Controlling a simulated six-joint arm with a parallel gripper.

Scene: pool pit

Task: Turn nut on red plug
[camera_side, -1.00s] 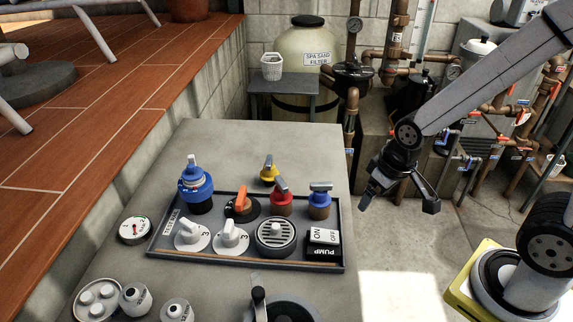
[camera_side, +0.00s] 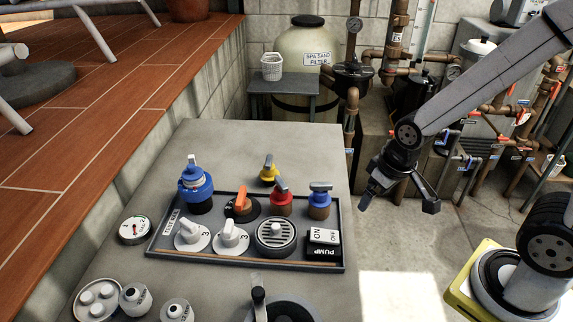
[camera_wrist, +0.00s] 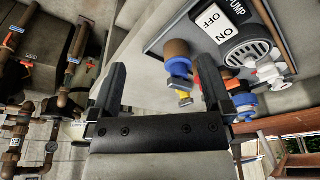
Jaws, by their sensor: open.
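The red plug (camera_side: 281,204) stands on the tray on the bench in the side view, with a grey nut or handle (camera_side: 281,185) on top. It sits between an orange-handled black knob (camera_side: 240,203) and a blue-topped brown plug (camera_side: 320,202). My gripper (camera_side: 398,197) is open and empty, in the air to the right of the bench and well apart from the red plug. In the wrist view my gripper (camera_wrist: 162,78) has its two black fingers spread with nothing between them. A red part shows just right of the right finger, partly hidden by it.
The tray (camera_side: 345,235) also holds white dials, a round grille and an ON/OFF pump switch (camera_side: 323,237). A yellow-topped fitting (camera_side: 269,171) stands behind it, a gauge (camera_side: 134,230) to its left.

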